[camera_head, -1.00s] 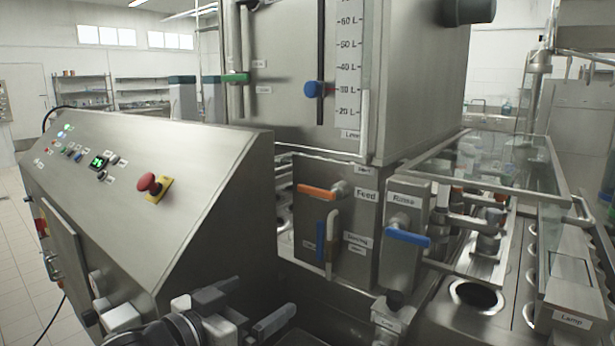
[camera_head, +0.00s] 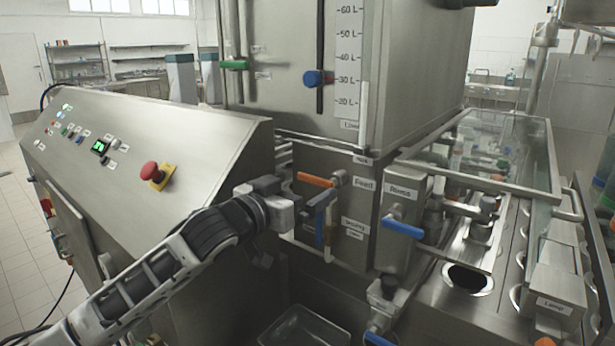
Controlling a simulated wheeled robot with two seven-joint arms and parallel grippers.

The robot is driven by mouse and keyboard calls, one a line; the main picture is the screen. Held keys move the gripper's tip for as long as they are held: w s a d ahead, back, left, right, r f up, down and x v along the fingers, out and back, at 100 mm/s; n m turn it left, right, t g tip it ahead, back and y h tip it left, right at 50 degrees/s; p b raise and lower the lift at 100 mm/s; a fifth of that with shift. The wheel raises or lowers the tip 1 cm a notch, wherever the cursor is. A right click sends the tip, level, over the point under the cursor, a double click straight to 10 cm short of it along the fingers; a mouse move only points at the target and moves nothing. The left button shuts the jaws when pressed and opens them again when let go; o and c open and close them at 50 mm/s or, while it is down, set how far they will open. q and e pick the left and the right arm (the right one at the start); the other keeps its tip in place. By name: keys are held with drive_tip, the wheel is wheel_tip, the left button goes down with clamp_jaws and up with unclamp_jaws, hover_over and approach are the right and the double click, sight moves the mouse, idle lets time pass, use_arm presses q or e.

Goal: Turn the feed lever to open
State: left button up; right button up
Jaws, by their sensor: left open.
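The feed lever (camera_head: 315,180) is an orange handle on the steel box below the tank. It points left, roughly level, from its pivot beside the "Feed" label (camera_head: 364,185). My left gripper (camera_head: 316,212) is open in front of the box, just below the orange handle. It appears apart from the lever and holds nothing that I can see. My right gripper is out of view.
A blue-handled lever (camera_head: 403,228) sits under the "Rinse" label to the right. The sloped control panel (camera_head: 120,150) with a red emergency button (camera_head: 149,171) stands left, close to my arm. The tank (camera_head: 420,75) rises above. A clear tray (camera_head: 305,328) lies low in front.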

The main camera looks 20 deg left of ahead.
sight(315, 180)
use_arm(q)
drive_tip(key=shift+x, duration=1.45)
drive_tip(key=c, duration=1.4)
drive_tip(key=shift+a, duration=0.1)
